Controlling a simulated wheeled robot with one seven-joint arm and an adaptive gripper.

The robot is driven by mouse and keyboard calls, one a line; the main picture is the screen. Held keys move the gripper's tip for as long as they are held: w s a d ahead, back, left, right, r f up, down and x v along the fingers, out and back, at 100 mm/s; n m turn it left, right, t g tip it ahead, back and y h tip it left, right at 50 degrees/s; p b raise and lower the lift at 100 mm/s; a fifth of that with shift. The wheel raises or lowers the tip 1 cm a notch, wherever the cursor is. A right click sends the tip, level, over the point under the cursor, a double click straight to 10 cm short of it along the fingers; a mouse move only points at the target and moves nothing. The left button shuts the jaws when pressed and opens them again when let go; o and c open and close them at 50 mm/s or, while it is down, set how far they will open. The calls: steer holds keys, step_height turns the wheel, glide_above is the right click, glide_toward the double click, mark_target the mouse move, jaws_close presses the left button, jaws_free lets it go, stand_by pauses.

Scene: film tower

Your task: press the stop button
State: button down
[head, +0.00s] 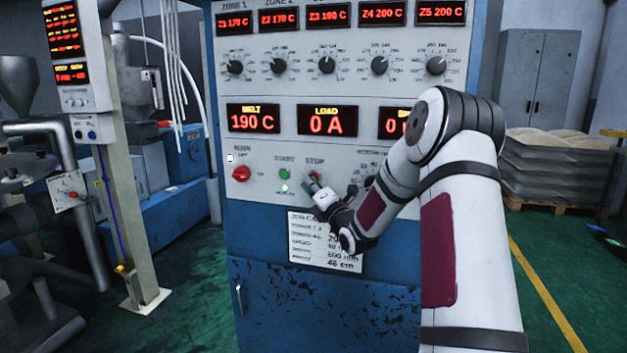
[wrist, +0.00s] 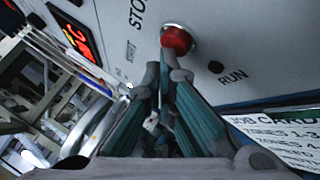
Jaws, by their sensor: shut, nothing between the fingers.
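The red stop button (head: 314,175) is on the grey panel under its STOP label, partly hidden by my gripper (head: 311,184) in the head view. In the wrist view the stop button (wrist: 177,40) is a red cap in a pale ring, just beyond my fingertips (wrist: 166,66). My gripper is shut and empty, with its tips pointing at the button from slightly below. The tips overlap the cap's lower edge in the picture; I cannot tell whether they touch it.
A red rotary switch (head: 241,173) is further left. A job card (head: 305,246) hangs below. The load display (head: 326,121) reads 0 A. A dark RUN lamp (wrist: 216,67) is nearby.

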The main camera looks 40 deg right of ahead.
steer(key=shift+s+a, duration=0.35)
steer(key=shift+a, duration=0.05)
steer(key=s+a+b, duration=0.1)
steer(key=a, duration=0.1)
steer(key=s+a+b, duration=0.2)
stand_by(0.5)
steer(key=shift+a, duration=0.1)
stand_by(0.7)
